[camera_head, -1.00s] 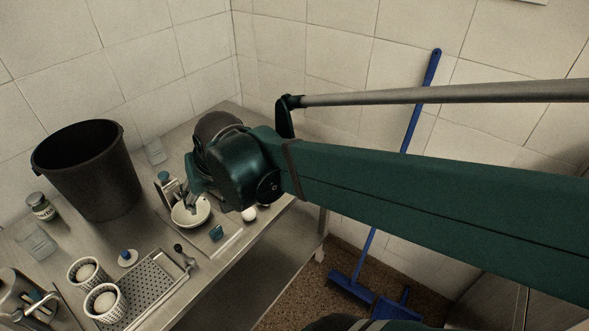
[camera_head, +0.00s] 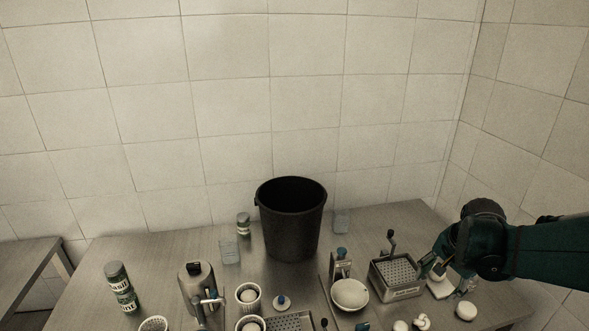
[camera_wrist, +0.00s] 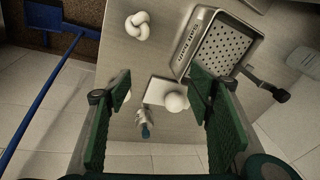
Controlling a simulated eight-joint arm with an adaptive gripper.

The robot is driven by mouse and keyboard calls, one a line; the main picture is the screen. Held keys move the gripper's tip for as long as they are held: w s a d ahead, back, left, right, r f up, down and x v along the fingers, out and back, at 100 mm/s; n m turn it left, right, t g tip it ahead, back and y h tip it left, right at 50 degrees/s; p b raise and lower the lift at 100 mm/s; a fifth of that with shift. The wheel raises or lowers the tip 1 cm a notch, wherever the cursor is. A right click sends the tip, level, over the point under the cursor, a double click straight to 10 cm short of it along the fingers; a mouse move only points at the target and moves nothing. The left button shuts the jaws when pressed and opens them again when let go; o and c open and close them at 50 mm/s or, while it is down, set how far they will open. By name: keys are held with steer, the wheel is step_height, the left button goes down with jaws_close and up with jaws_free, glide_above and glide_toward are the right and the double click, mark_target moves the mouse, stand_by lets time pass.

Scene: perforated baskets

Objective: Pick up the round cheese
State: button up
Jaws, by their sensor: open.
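A smooth white ball, the likeliest round cheese (camera_wrist: 176,102), sits at the edge of a small white board (camera_wrist: 156,92) in the wrist view. My gripper (camera_wrist: 160,88) is open above it, with the ball between the two green fingers in the picture, nearer the right one. Nothing is held. In the head view my gripper (camera_head: 438,272) is over the board (camera_head: 440,290), beside the perforated metal tray, and the ball cannot be made out there. Another round white piece (camera_head: 466,310) lies in front of the board; part of a white shape shows behind the left finger.
The perforated tray (camera_head: 397,276) with a crank handle stands close beside the gripper. A white knot (camera_head: 421,322), a white bowl (camera_head: 349,294) and perforated baskets (camera_head: 248,297) holding white balls stand in front. A black bucket (camera_head: 291,220) stands at the back.

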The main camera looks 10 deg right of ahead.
mark_target(469, 308)
steer(key=s+d+f+m+p, duration=0.1)
steer(key=d, duration=0.2)
steer(key=s+d+f+m+p, duration=0.1)
steer(key=s+d+m, duration=0.1)
steer(key=d, duration=0.2)
steer(key=s+d+f+m+g+p, duration=0.1)
steer(key=d, duration=0.3)
steer(key=shift+s+d+m+y, duration=0.15)
steer(key=shift+s+m+y, duration=0.05)
steer(key=shift+m+y, duration=0.2)
steer(key=shift+s+d+f+p, duration=0.25)
steer(key=shift+s+d+p, duration=0.1)
steer(key=shift+d, duration=0.15)
steer(key=shift+w+f, duration=0.2)
steer(key=shift+f, duration=1.1)
steer(key=shift+f+b, duration=0.1)
steer(key=shift+b, duration=0.2)
steer(key=shift+w+f+b, duration=0.25)
steer(key=shift+f, duration=1)
steer(key=shift+w+f+b, duration=0.2)
steer(key=shift+f, duration=1)
steer(key=c, duration=1)
